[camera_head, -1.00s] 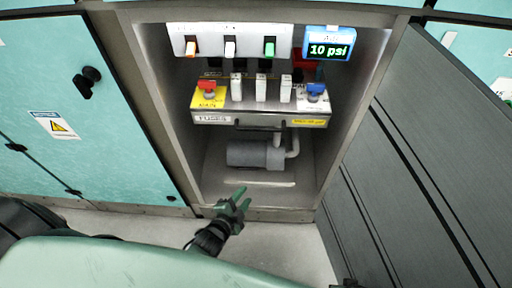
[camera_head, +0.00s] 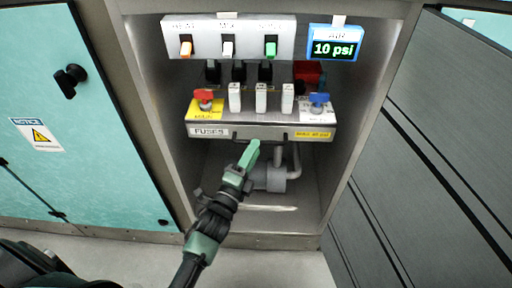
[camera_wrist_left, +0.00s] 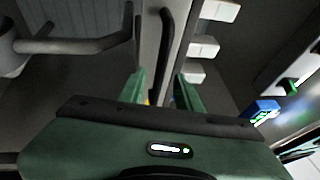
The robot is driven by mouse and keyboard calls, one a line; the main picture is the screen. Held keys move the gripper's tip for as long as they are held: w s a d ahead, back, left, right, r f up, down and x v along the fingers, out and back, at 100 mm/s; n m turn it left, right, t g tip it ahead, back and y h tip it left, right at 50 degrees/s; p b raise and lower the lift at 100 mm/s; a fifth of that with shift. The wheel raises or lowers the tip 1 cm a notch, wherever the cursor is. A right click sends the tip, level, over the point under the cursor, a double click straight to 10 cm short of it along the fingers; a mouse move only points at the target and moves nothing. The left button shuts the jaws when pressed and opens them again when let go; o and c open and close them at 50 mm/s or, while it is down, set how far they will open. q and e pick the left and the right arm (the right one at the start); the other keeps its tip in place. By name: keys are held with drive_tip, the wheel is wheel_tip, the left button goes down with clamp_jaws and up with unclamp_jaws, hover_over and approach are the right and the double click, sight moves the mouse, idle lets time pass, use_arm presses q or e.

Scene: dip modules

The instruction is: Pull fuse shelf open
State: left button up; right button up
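The fuse shelf (camera_head: 218,118) is in the open cabinet in the head view, with a "FUSES" label on its front and white fuses (camera_head: 261,98) on top. Its dark bar handle (camera_wrist_left: 166,50) runs along the shelf's front edge. My left gripper (camera_head: 249,158) is at the middle of that front, partly hiding the handle in the head view. In the left wrist view the fingers (camera_wrist_left: 160,90) are apart, and the handle's bar reaches between them. Whether a finger touches it I cannot tell. My right gripper is not in view.
A red knob (camera_head: 204,97) and a blue knob (camera_head: 319,100) stand on the shelf's ends. Above are a switch panel (camera_head: 205,48) and a gauge (camera_head: 333,44) reading 10 psi. A grey cylinder with a pipe (camera_head: 276,178) lies below. The cabinet door (camera_head: 440,140) is open at right.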

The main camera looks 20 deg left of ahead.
use_arm(q)
drive_tip(key=shift+x, duration=1.15)
drive_tip(key=shift+c, duration=0.3)
clamp_jaws()
drive_tip(key=shift+f, duration=0.1)
